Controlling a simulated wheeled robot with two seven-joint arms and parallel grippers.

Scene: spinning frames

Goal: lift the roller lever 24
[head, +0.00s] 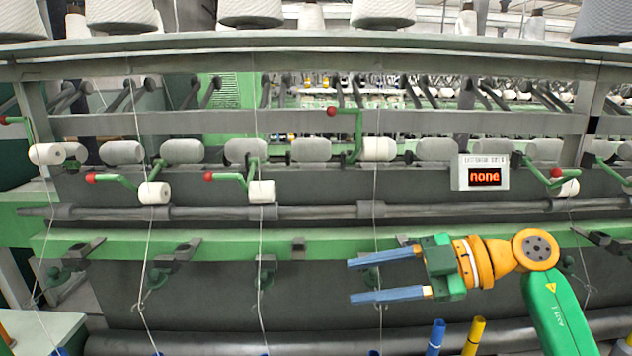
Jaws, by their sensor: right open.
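Several green roller levers with red ball ends and white rollers line the spinning frame. Their numbers cannot be read, so I cannot tell which is lever 24. One lever (358,130) right of centre stands up, its red ball high. The levers at left (118,181), left of centre (232,179) and right (538,174) sit lower. Another at the far left (22,121) has its ball above its roller. My right gripper (352,281) is open and empty, its blue fingers pointing left, in the picture below the raised lever and the green rail. My left gripper is not in view.
A display box (482,173) reading "none" is on the frame above my right gripper. A green rail (330,244) runs across the frame. Thin yarns hang down between the levers. Blue and yellow tubes (474,337) stand at the bottom.

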